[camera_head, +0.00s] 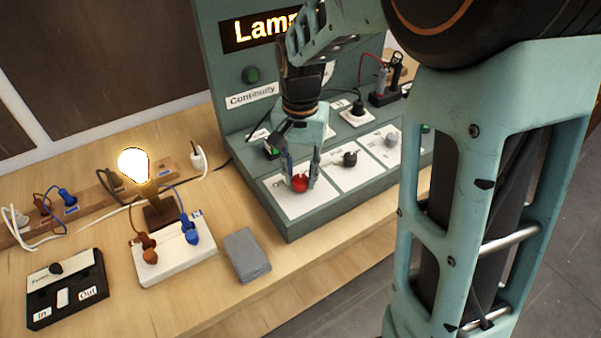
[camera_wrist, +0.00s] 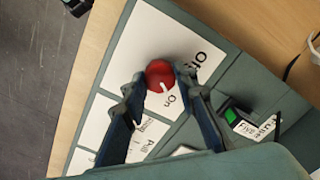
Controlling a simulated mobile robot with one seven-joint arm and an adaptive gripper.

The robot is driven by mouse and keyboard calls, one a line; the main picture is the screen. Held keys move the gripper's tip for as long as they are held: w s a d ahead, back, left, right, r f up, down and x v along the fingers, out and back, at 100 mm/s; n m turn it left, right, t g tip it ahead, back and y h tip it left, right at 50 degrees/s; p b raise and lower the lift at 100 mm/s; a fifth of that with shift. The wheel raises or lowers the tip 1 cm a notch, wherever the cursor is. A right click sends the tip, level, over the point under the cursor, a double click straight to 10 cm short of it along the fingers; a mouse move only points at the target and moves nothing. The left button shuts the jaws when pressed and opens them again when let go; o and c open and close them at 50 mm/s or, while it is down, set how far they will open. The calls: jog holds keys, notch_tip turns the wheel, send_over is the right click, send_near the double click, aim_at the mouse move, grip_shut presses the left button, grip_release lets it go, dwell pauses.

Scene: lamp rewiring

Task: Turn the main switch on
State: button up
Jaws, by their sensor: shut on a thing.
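The main switch is a red round knob (camera_head: 301,183) on a white plate (camera_head: 284,199) at the left end of the green console. In the wrist view the red knob (camera_wrist: 159,75) has a white mark that points toward the word "On"; "Off" is printed further up the plate. My gripper (camera_head: 300,176) points down with its fingers on either side of the knob, shut on it. The fingers (camera_wrist: 161,80) also show in the wrist view. The bulb (camera_head: 134,165) on the left is lit, and the "Lamp" sign (camera_head: 262,30) glows.
A black knob (camera_head: 349,159) sits on the plate beside the red one. A green rocker switch (camera_wrist: 231,112) is close by. A grey block (camera_head: 246,256), a white lamp base (camera_head: 176,262) and a black box (camera_head: 66,288) lie on the wooden table, with cables behind.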

aim_at(300, 179)
jog(key=shift+m, duration=1.1)
jog(key=o, duration=1.2)
jog(key=shift+c, duration=0.2)
notch_tip(300, 179, up, 12)
